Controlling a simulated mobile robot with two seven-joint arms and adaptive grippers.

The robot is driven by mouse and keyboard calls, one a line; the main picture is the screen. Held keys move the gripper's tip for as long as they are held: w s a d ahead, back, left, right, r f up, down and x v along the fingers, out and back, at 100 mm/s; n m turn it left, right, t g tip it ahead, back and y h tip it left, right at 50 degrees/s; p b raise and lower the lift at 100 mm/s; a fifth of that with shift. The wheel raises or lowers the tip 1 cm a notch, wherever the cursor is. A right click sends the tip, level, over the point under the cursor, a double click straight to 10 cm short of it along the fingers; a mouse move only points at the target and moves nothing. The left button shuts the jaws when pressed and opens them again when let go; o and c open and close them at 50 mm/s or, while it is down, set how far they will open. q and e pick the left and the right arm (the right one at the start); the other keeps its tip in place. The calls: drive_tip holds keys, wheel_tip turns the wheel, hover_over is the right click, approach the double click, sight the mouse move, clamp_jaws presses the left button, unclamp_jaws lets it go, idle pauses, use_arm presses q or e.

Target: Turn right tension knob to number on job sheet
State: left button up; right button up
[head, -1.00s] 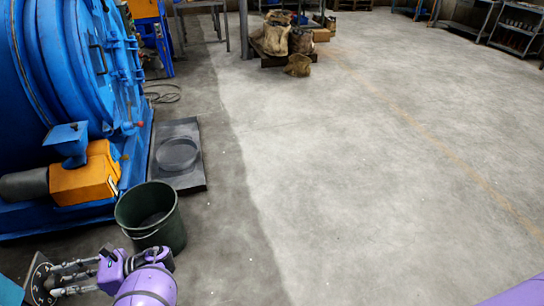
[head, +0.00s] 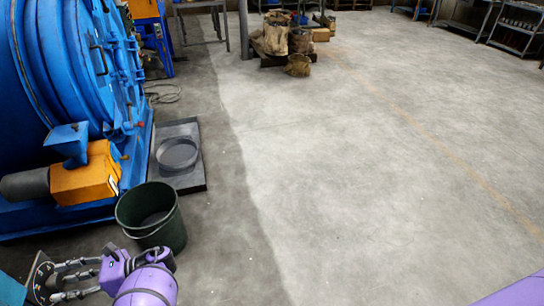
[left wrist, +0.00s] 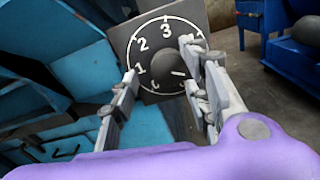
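A dark square dial plate with white numbers (left wrist: 120,38) shows in the left wrist view, with 1, 2 and 3 readable. The numbers on its right side are covered by my finger. The round dark knob (left wrist: 163,66) is at its middle, with a white mark pointing right and slightly down. My left gripper (left wrist: 160,62) is open, one finger on each side of the knob; I cannot tell whether they touch it. In the head view my left gripper (head: 62,278) is at the lower left, by the dial plate (head: 38,274). My right gripper and a job sheet are not seen.
A dark green bucket (head: 175,228) stands just beyond my left wrist. The large blue machine (head: 25,110) with an orange motor housing (head: 85,180) fills the left. A grey tray (head: 190,180) lies on the floor beside it. The concrete floor (head: 350,180) is clear to the right.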

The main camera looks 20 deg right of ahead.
use_arm(q)
drive_tip(key=shift+f, duration=0.15)
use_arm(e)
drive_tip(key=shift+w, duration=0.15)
use_arm(q)
drive_tip(key=shift+d, duration=0.1)
drive_tip(key=d, duration=1.2)
drive_tip(key=shift+s, duration=0.4)
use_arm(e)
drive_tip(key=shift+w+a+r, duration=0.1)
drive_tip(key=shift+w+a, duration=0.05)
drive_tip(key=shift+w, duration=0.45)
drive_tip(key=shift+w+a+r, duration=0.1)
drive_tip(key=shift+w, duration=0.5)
use_arm(q)
drive_tip(key=shift+o, duration=0.2)
drive_tip(key=shift+a, duration=0.1)
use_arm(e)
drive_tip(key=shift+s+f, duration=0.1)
